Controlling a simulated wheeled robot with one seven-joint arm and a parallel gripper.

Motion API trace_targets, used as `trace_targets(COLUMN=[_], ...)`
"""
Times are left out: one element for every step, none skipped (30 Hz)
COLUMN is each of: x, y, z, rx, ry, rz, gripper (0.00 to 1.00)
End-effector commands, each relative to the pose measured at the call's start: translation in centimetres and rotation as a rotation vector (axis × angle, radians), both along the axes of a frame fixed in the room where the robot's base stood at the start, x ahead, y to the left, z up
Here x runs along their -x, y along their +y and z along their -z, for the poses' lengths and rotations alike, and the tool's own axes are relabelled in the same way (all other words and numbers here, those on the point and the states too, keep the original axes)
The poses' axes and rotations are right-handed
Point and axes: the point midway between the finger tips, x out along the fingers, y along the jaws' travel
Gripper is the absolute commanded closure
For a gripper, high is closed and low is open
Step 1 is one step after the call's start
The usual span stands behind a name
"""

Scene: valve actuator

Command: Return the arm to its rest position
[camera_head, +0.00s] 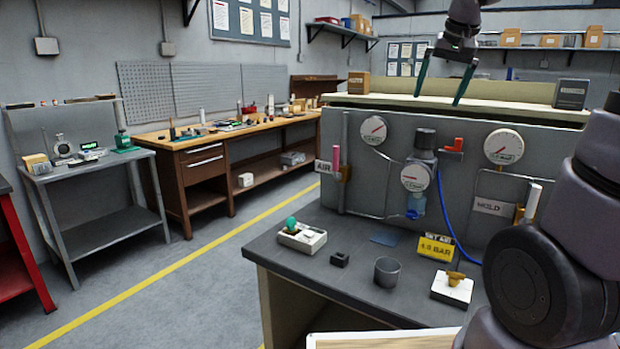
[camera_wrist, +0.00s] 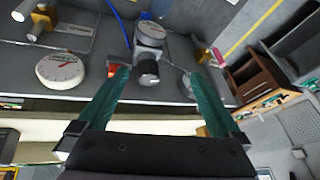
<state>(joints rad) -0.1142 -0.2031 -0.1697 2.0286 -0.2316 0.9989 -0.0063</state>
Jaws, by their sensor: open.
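My gripper (camera_head: 437,98) hangs fingers-down at the top of the head view, above the grey valve panel (camera_head: 390,195). Its two green fingers are spread apart with nothing between them. In the wrist view the open fingers (camera_wrist: 157,73) frame the regulator (camera_wrist: 148,70) below, which appears upside down. In the head view the regulator (camera_head: 425,140) and its gauges stand on the panel front, apart from the fingers. My arm's dark links fill the right side of the head view, and part of the arm is out of frame.
The panel's top ledge (camera_head: 470,102) lies close behind the fingertips, with a brown box (camera_head: 358,83) and a grey box (camera_head: 570,94) at its ends. A blue hose (camera_head: 447,215) hangs in front. The bench (camera_head: 330,275) holds a cup (camera_head: 387,272) and small parts. Open floor lies left.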

Motion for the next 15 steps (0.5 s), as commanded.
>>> trace_targets(x=[2.0, 3.1, 4.5, 5.6, 6.6, 8.0, 9.0, 10.0, 11.3, 12.2, 13.1, 14.2, 14.9, 15.6, 16.4], y=[0.6, 0.9, 1.3, 1.7, 2.0, 2.5, 2.8, 3.1, 3.6, 3.9, 4.2, 4.5, 4.8, 5.0, 5.3], z=[-0.3, -0.3, -0.3, -0.3, -0.2, -0.1, 0.1, 0.2, 0.5, 0.8, 1.0, 1.4, 1.7, 2.0, 2.3], rx=[-0.020, -0.033, -0.047, -0.057, -0.066, -0.078, -0.087, -0.095, -0.106, -0.112, -0.118, -0.126, -0.129, -0.134, -0.138], ry=[-0.017, -0.026, -0.037, -0.044, -0.053, -0.064, -0.072, -0.080, -0.090, -0.097, -0.105, -0.114, -0.121, -0.126, -0.132], rz=[-0.003, -0.004, -0.005, -0.007, -0.007, -0.010, -0.010, -0.011, -0.011, -0.013, -0.013, -0.012, -0.012, -0.012, -0.012], gripper=[0.00, 0.00, 0.00, 0.00, 0.00, 0.00, 0.00, 0.00, 0.00, 0.00, 0.00, 0.00, 0.00, 0.00, 0.00])
